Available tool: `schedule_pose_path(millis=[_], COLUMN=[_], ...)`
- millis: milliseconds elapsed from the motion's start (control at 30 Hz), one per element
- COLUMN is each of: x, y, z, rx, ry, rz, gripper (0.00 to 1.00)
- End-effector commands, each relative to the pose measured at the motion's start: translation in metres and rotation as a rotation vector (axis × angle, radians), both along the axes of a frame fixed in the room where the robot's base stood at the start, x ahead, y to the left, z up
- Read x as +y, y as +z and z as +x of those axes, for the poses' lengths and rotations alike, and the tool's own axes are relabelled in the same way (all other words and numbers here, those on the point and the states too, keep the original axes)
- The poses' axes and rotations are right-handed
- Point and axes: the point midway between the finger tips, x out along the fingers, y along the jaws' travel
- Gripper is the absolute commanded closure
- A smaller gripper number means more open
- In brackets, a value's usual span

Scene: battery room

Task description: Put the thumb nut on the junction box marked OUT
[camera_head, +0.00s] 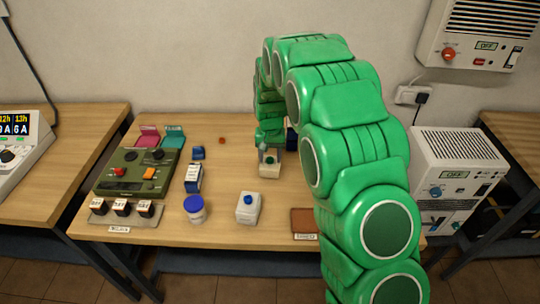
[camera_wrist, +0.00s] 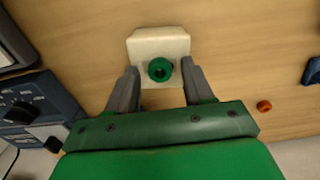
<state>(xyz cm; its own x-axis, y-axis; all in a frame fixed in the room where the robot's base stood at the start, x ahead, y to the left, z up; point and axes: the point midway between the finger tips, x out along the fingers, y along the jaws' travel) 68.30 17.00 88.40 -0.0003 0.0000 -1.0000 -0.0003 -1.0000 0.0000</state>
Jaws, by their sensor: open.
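A green ring-shaped piece with a dark centre (camera_wrist: 160,69), which looks like a thumb nut, sits on a cream-white block (camera_wrist: 145,44). The block also shows in the head view (camera_head: 268,172). My gripper (camera_wrist: 161,68) is open, with one grey finger on each side of the green piece; I cannot tell if they touch it. In the head view my gripper (camera_head: 270,156) is low over the block. A small orange-red nut-like piece (camera_wrist: 264,106) lies apart on the bench, also in the head view (camera_head: 222,141). I cannot read an OUT mark on any box.
A brown mat (camera_head: 304,220) lies near the front edge. A dark blue device (camera_wrist: 30,110) is close to my gripper.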

Motion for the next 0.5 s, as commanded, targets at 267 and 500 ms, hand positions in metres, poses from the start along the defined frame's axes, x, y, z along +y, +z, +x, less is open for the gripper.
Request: schedule_pose_path(millis=[267, 500], x=[0.000, 0.000], y=[0.017, 0.055], z=[0.001, 0.001], rx=[-0.002, -0.006], ry=[0.000, 0.000], rz=[0.000, 0.001], gripper=[0.48, 0.48])
